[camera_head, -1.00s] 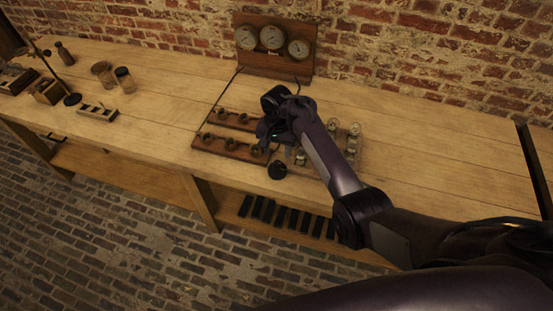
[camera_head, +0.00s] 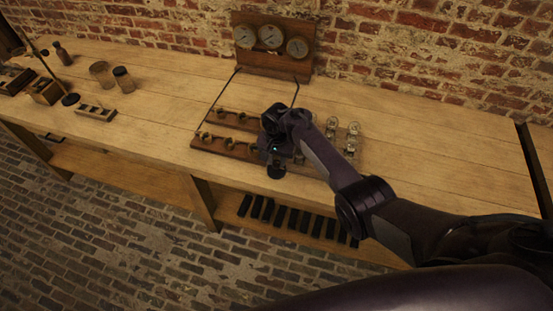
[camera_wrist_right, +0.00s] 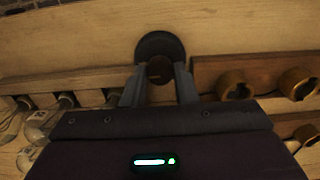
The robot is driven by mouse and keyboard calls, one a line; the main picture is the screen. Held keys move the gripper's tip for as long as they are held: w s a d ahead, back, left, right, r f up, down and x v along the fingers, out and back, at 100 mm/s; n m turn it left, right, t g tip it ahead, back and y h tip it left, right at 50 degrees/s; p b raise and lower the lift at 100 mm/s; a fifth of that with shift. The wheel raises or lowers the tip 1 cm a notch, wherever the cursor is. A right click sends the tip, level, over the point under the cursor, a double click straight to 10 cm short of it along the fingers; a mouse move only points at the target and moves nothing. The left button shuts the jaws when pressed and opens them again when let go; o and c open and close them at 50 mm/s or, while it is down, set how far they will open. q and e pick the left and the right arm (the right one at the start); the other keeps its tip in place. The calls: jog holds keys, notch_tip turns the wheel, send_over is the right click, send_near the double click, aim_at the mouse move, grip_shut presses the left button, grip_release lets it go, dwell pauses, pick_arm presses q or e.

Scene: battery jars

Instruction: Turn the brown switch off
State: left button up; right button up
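A round black disc with a brown knob on it, apparently the switch, lies near the table's front edge in the head view (camera_head: 276,172). It also shows in the right wrist view (camera_wrist_right: 160,70), with the brown knob between my fingertips. My right gripper (camera_wrist_right: 160,80) has its two fingers spread apart, one on each side of the knob. I cannot tell whether they touch it. In the head view my right gripper (camera_head: 277,160) points down over the disc and partly hides it. The switch's lever position cannot be made out. My left gripper is not in view.
Wooden racks with brass rings (camera_head: 226,146) stand left of the gripper. Glass jars (camera_head: 352,129) stand to the right, partly behind my arm. A board with dials (camera_head: 270,37) stands at the wall, with wires running down. The table right of the jars is clear.

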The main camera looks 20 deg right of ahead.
jog(key=shift+c, duration=1.2)
jog(key=shift+n, duration=0.3)
jog(key=n+p, duration=0.1)
jog(key=n, duration=0.1)
jog(key=shift+r+n, duration=0.1)
jog(key=shift+n, duration=0.2)
jog(key=n, duration=1.4)
jog(key=shift+n, duration=0.3)
